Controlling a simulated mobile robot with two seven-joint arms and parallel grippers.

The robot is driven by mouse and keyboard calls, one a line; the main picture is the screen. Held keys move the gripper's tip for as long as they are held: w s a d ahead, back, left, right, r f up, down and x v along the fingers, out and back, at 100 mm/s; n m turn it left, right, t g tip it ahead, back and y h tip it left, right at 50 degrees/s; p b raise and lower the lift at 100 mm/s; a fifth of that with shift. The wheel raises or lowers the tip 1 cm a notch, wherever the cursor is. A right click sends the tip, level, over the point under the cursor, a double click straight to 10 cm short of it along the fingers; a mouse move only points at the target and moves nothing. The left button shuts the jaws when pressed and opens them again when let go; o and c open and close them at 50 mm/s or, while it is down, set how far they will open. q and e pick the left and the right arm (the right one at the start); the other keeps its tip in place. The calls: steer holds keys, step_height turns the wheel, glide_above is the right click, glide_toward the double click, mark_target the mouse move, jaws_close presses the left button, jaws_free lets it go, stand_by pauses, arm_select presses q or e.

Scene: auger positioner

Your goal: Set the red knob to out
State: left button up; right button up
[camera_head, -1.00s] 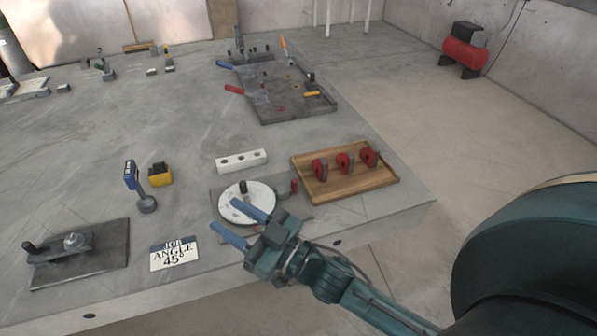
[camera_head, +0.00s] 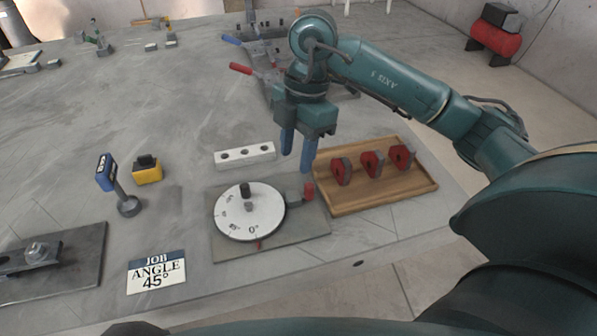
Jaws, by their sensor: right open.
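The red knob (camera_head: 308,191) stands at the right side of the round white dial (camera_head: 268,214), on a small grey block on the grey base plate (camera_head: 305,228). The dial has a black peg (camera_head: 245,190) and a "0°" mark near its front edge, with a small red pointer (camera_head: 259,244) below. My right gripper (camera_head: 297,160) points down with blue fingers apart and nothing between them. It hangs above and behind the red knob, apart from it as far as I can tell. Whether the knob is in or out I cannot tell. My left gripper is not in view.
A wooden tray (camera_head: 428,188) with red-and-grey pieces is right of the dial. A white block with holes (camera_head: 232,160) lies behind it. A card reading "JOB ANGLE 45°" (camera_head: 157,271), a blue gauge on a stand (camera_head: 127,205) and a yellow block (camera_head: 147,175) are to the left.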

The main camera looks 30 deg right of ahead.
mark_target(310, 184)
steer(key=w+d+r+m+h, duration=0.1)
steer(key=w+d+m+h, duration=0.1)
steer(key=d, duration=0.2)
steer(key=shift+t, duration=0.3)
steer(key=f, duration=0.4)
steer(key=f+b, duration=0.1)
steer(key=f, duration=0.7)
steer(key=shift+s+f, duration=0.3)
steer(key=shift+s, duration=0.05)
jaws_close()
